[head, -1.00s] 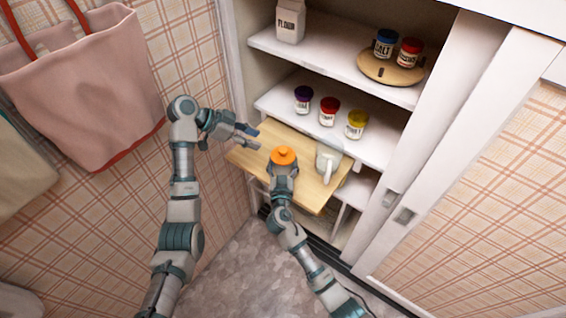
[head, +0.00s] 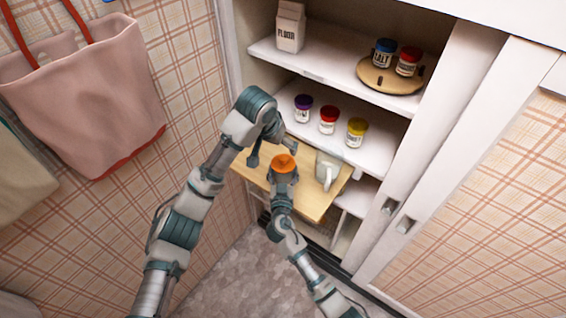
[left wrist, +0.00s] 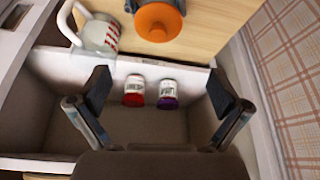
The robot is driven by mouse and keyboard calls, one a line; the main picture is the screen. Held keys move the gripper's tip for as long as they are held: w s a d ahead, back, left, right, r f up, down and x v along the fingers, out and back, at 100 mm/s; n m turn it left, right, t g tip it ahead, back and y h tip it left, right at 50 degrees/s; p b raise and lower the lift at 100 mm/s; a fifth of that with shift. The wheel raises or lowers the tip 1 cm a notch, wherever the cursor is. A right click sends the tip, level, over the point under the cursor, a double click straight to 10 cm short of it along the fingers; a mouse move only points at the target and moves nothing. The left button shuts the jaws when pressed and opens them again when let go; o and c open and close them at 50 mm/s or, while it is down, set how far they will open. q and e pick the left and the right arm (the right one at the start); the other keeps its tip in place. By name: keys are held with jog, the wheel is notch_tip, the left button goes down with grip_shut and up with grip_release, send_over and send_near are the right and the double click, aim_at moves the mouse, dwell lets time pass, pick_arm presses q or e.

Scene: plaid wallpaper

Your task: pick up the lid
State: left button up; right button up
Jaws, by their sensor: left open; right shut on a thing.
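The round orange lid (head: 284,162) is over the pull-out wooden board, at the end of my right arm. It also shows at the top of the left wrist view (left wrist: 158,20), with a darker round middle. My right gripper (head: 284,175) is shut on the orange piece; its fingers are largely hidden beneath it. I cannot tell whether anything else is under the lid. My left gripper (head: 272,151) is open and empty, just behind and left of the lid in the head view. Its spread fingers (left wrist: 158,92) frame the shelf jars in the wrist view.
The wooden board (head: 312,203) carries a clear mug (head: 327,170) right of the lid. Purple (head: 303,108), red (head: 328,120) and yellow-topped jars (head: 355,132) stand on the shelf behind. Above are a flour carton (head: 290,27) and a round wooden tray (head: 375,84). A patterned wall is left.

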aim_at(282, 157)
pick_arm(q)
jog(key=x, duration=1.1)
jog(key=shift+w+f, duration=0.1)
jog(key=shift+f, duration=0.15)
jog(key=c, duration=0.8)
